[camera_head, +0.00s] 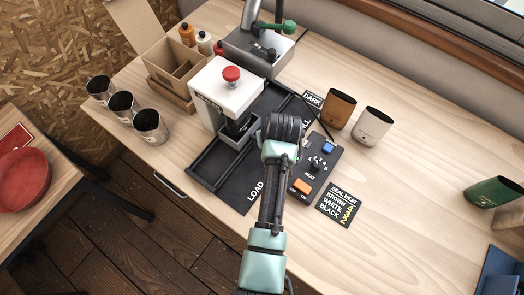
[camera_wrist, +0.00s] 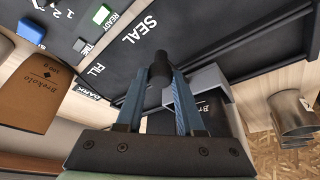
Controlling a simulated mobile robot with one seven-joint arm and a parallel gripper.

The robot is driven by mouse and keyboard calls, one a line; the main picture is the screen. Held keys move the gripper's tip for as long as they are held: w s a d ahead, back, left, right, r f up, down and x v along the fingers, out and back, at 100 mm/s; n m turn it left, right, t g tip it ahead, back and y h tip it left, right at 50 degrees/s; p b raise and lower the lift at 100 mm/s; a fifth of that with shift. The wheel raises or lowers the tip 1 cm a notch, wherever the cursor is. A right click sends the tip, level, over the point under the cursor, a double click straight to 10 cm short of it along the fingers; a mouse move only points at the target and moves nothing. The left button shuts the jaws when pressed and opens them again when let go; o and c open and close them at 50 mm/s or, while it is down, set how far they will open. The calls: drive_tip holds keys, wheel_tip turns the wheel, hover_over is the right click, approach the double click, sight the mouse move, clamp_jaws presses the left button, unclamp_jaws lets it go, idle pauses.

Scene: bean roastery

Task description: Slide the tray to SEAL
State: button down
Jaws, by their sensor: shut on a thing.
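The grey tray (camera_head: 243,138) sits on the black track (camera_head: 222,177), beside the white machine (camera_head: 225,92) with a red button. It also shows in the wrist view (camera_wrist: 210,77). A black bag (camera_wrist: 207,112) stands in the tray. My gripper (camera_wrist: 160,80) is shut on the tray's dark round knob (camera_wrist: 160,65). In the wrist view, the SEAL lettering (camera_wrist: 140,27) is beyond the knob and the FILL lettering (camera_wrist: 98,68) is to its left. In the head view, my wrist hides SEAL and the knob. I cannot tell whether the tray lines up exactly with SEAL.
A control box (camera_head: 316,163) is right of my arm, with a text card (camera_head: 341,203) beside it. Brown (camera_head: 339,109) and white (camera_head: 372,126) bags stand behind it. Metal cups (camera_head: 149,126) stand at the left edge. The table's right middle is clear.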

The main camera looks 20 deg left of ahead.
drive_tip(key=shift+w+d, duration=0.2)
drive_tip(key=shift+w, duration=0.4)
drive_tip(key=c, duration=0.5)
unclamp_jaws()
drive_tip(key=b+v, duration=0.1)
drive_tip(key=v, duration=1.2)
drive_tip(key=shift+w+r, duration=0.1)
drive_tip(key=shift+w, duration=0.05)
